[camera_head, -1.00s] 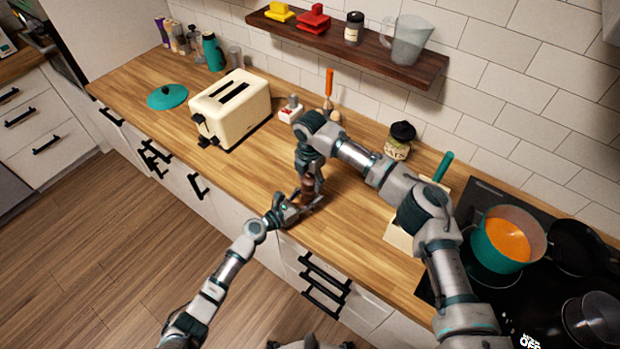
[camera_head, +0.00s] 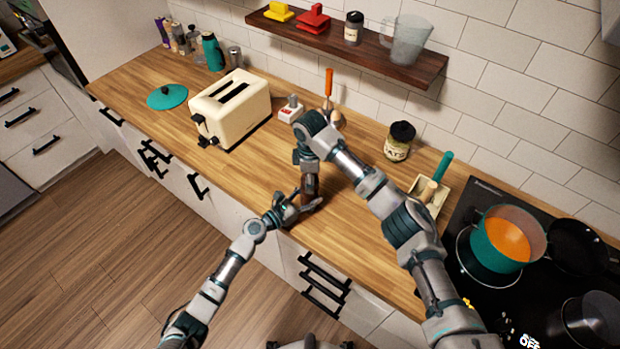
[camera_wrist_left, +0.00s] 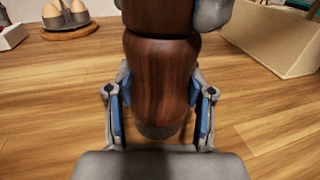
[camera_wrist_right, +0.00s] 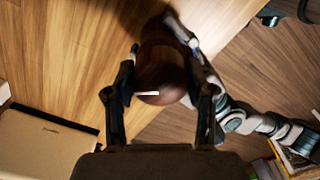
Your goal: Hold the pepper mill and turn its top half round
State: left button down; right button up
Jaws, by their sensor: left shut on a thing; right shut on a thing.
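The pepper mill (camera_wrist_left: 160,75) is dark brown wood and stands upright on the worktop near its front edge. In the head view the mill (camera_head: 305,198) is mostly hidden by my grippers. My left gripper (camera_head: 302,206) is shut around its lower half; its fingers also show on both sides of the body in the left wrist view (camera_wrist_left: 160,108). My right gripper (camera_head: 310,184) comes from above and is shut on the top half. In the right wrist view its fingers (camera_wrist_right: 163,62) flank the rounded mill top (camera_wrist_right: 162,82), which bears a pale streak.
A cream toaster (camera_head: 232,108) stands left of the mill. A lidded jar (camera_head: 398,142) and a cream tray (camera_head: 430,203) are to the right, beside the hob with a teal pot (camera_head: 507,240). A shelf (camera_head: 380,48) hangs behind. Worktop around the mill is clear.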

pick_arm(q)
jog(key=shift+s+d, duration=0.15)
jog(key=shift+d, duration=0.1)
pick_arm(e)
jog(key=m, duration=0.6)
jog(key=shift+a+m, duration=0.1)
jog(key=shift+m, duration=0.2)
jog(key=m, duration=0.5)
jog(key=shift+w, duration=0.1)
jog(key=m, duration=0.5)
jog(key=shift+m, duration=0.4)
jog(key=m, duration=0.5)
jog(key=shift+m, duration=0.3)
pick_arm(q)
jog(key=shift+a, duration=0.1)
pick_arm(e)
jog(key=o, duration=1.2)
